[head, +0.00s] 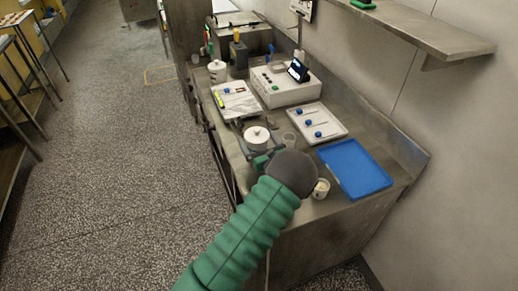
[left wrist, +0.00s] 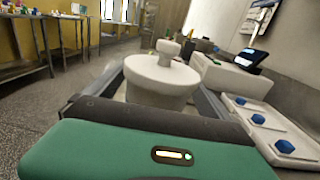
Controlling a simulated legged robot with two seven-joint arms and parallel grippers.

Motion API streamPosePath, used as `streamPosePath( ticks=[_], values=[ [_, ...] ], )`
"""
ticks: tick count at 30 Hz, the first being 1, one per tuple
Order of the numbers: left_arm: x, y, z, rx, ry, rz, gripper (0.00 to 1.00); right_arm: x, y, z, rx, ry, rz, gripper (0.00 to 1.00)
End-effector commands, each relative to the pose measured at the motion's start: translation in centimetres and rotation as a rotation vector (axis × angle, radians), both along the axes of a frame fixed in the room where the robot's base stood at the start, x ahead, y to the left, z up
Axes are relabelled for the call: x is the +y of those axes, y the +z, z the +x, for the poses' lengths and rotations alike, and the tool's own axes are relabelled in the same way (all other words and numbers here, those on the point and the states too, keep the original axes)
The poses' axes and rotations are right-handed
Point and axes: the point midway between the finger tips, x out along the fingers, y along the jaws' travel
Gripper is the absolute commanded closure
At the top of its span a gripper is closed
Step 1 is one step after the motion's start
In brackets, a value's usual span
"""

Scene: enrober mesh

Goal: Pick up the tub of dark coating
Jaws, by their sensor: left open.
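A white round tub (head: 257,136) with a lid and a knob stands on the steel counter in front of my left gripper (head: 259,150). In the left wrist view the tub (left wrist: 160,82) is upright and centred ahead, with a grey finger on either side. My left gripper is open, and I cannot tell whether a finger touches the tub. Another white lidded tub (head: 217,71) stands at the far end of the counter. The lids hide the contents, so I cannot tell which holds dark coating. My right gripper is not in view.
A white tray (head: 329,132) with blue-knobbed tools and a clear cup (head: 289,139) lie right of the near tub. A blue tray (head: 366,178) and a small cup (head: 321,190) are nearer. A white board (head: 244,108) and a control box (head: 270,91) stand behind.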

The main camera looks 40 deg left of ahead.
Motion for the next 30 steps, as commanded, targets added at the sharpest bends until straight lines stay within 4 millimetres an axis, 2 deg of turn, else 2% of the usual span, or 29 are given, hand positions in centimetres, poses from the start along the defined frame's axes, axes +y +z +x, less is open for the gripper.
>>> streamPosePath(
  ticks=[3,9,10,30],
  values=[
    [1.36,0.11,0.52,0.0,0.002,0.001,0.06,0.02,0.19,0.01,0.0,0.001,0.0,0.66],
    [1.18,0.2,0.6,0.0,0.0,0.003,0.06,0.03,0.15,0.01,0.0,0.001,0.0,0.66],
    [1.12,0.23,0.59,0.0,0.0,0.003,0.09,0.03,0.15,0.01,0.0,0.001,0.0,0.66],
    [1.22,0.15,0.58,0.0,0.001,0.002,0.97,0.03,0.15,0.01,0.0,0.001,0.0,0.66]
  ],
)
